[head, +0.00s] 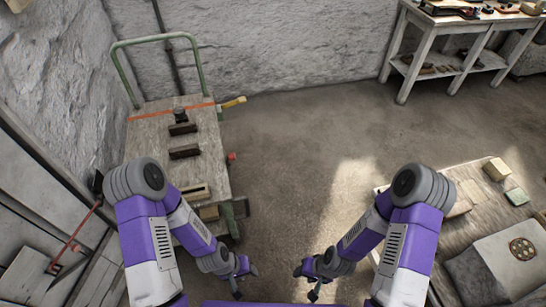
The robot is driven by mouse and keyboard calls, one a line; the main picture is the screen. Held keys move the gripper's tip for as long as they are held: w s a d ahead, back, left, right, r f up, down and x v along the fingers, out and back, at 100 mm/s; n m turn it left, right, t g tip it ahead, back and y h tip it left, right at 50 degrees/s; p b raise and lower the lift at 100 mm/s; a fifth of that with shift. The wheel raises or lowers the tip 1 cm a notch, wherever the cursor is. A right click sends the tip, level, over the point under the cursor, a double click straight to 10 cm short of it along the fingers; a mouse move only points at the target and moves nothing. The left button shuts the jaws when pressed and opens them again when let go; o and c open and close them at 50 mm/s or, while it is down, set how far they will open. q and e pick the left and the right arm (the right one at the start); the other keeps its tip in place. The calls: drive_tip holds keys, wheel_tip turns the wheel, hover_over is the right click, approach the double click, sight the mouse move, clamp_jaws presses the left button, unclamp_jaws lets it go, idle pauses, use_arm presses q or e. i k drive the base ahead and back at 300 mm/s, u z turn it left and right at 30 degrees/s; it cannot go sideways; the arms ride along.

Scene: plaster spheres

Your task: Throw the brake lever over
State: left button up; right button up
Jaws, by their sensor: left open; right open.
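A wooden-topped cart (151,150) with a green push handle stands at the left. A small red knob (231,157) sticks out from its right side, low beside the deck; it may be the brake lever, but it is too small to tell its position. My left gripper (245,282) is open and empty at the bottom middle, nearer to me than the knob and well apart from it. My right gripper (305,284) is open and empty to the right of it, over the floor.
Dark blocks (184,152) lie on the cart, and a yellow-handled tool (233,102) overhangs its right edge. A red rod (84,223) is at the left wall. A low table (474,180) stands right, a workbench (424,71) back right. The middle floor is clear.

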sight(231, 156)
drive_tip(key=z, duration=0.85)
drive_tip(key=i, duration=0.85)
drive_tip(key=u, duration=3.65)
drive_tip(key=k, duration=0.3)
drive_tip(key=z, duration=1.1)
drive_tip(key=i, duration=0.5)
